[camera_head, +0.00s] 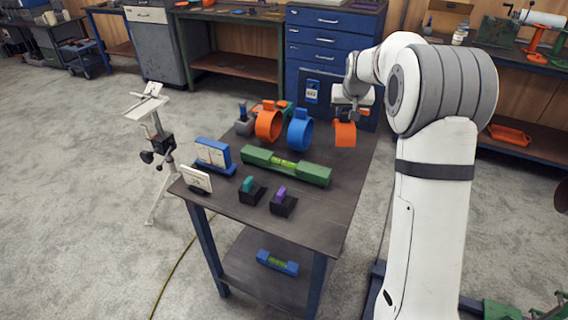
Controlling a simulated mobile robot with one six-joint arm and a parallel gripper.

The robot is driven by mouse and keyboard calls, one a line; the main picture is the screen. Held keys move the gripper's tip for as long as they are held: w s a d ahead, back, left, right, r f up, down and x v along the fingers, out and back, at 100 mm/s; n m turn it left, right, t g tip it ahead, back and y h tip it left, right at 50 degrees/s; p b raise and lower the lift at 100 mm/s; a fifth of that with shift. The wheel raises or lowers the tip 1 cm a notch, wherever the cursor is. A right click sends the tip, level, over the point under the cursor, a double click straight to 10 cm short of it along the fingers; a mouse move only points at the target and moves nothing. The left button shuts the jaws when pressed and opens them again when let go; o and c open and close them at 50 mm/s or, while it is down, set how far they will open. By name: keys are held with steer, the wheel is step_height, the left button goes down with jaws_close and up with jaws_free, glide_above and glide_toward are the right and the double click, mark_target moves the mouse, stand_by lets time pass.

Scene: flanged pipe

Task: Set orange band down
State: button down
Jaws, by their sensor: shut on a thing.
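My gripper (348,114) is at the far right of the dark table (325,213), pointing down. It is shut on an orange band (345,135), a short curved piece hanging below the fingers. The fingertips are small and partly hidden, so the exact grip is hard to see. I cannot tell whether the band touches the table or hangs just above it. Another orange ring (268,125) stands upright further left, and a blue ring (300,131) stands between it and my gripper.
A green level (286,165) lies across the table's middle. A blue framed block (214,155), a white card (196,178) and two small black holders (284,203) with teal and purple pieces occupy the front. A dark panel (312,91) stands behind. The table's right side is clear.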

steer(key=shift+s+b, duration=0.15)
steer(key=shift+b, duration=0.85)
step_height(320, 180, down, 10)
steer(key=shift+r, duration=0.25)
steer(key=shift+f+b, duration=0.15)
steer(key=shift+b, duration=0.2)
steer(key=c, duration=1)
jaws_free()
